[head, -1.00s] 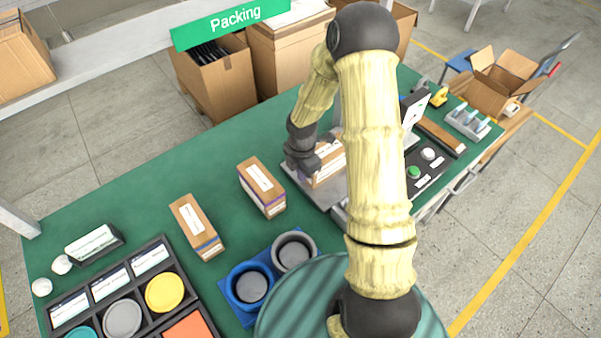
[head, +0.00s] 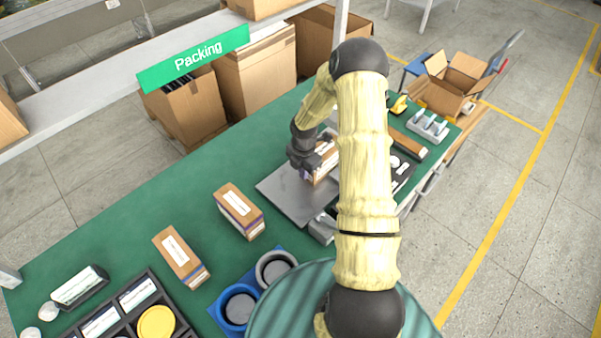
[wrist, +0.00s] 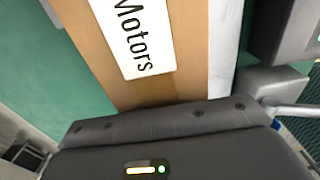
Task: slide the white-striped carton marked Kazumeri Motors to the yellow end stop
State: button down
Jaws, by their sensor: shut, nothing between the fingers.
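The carton (head: 325,165) is brown with a white label and stands at the far part of a grey metal plate (head: 283,201). In the wrist view the carton (wrist: 90,45) shows a label ending in "Motors" and a white stripe along its right edge. My gripper (head: 305,165) is shut and empty, at the carton's left side in the head view. In the wrist view its dark body (wrist: 170,135) lies against or very near the carton's edge; contact is unclear. My arm hides part of the carton's right side. I cannot identify the yellow end stop; it may be hidden.
A purple-striped carton (head: 239,211) and a blue-striped carton (head: 181,258) stand on the green bench at left. Blue and grey round holders (head: 238,307) are in front. A yellow object (head: 397,105) and a grey rack (head: 428,126) stand at the far end.

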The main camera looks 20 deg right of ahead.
jog(key=shift+a, duration=0.1)
jog(key=a, duration=0.2)
jog(key=s+a, duration=0.1)
jog(key=shift+s+a+f, duration=0.1)
jog(key=shift+s+a, duration=0.05)
jog(key=shift+a, duration=0.2)
notch_tip(320, 180, up, 10)
jog(key=b, duration=0.1)
jog(key=shift+b, duration=0.3)
